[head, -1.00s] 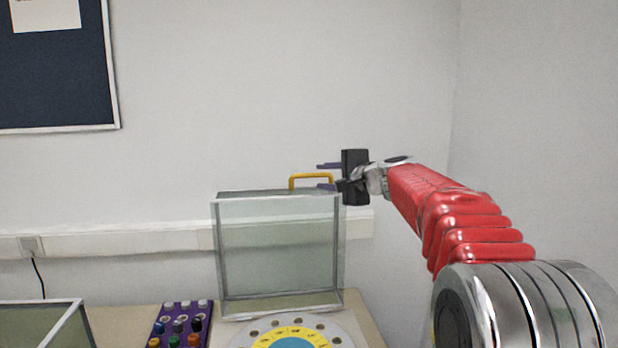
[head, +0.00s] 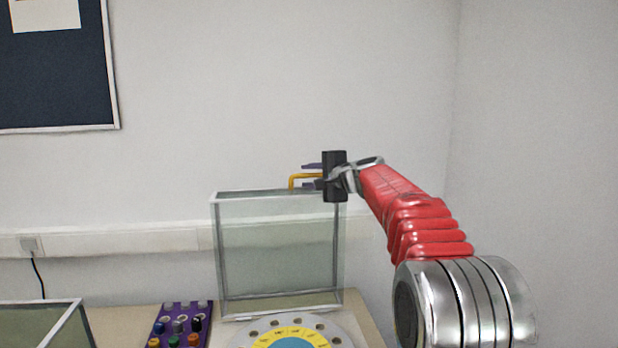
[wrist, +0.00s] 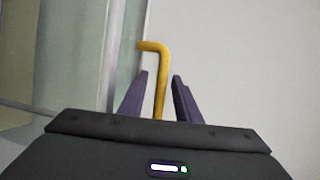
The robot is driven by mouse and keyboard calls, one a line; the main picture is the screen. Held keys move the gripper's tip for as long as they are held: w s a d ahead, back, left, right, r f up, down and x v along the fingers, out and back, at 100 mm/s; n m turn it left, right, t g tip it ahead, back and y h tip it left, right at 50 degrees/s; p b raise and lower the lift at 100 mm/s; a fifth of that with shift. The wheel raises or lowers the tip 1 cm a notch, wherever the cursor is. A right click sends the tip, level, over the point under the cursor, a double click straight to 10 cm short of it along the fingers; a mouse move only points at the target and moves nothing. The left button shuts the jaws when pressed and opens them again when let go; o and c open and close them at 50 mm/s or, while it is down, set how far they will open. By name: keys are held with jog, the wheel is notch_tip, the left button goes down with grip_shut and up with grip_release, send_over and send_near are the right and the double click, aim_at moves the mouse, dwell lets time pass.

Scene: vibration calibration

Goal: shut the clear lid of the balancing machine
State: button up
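The clear lid (head: 275,255) of the balancing machine stands upright, open, in the head view. Its yellow handle (head: 299,176) sticks up from the top edge, and it also shows in the wrist view (wrist: 160,68). My gripper (head: 310,176) is at the right part of the handle. In the wrist view its purple fingers (wrist: 160,100) are apart, with the yellow bar between them and gaps on both sides. The machine's round disc (head: 292,335), with a yellow ring and a blue centre, lies in front of the lid's lower edge.
A purple tray of coloured knobs (head: 160,325) sits left of the machine on the bench (head: 120,322). A second glass-sided box (head: 75,308) is at the far left. The wall with its white trunking (head: 130,242) is behind the lid.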

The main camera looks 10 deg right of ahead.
jog(key=shift+c, duration=0.2)
grip_shut()
jog(key=shift+f, duration=0.1)
jog(key=shift+a, duration=0.15)
jog(key=shift+s, duration=0.2)
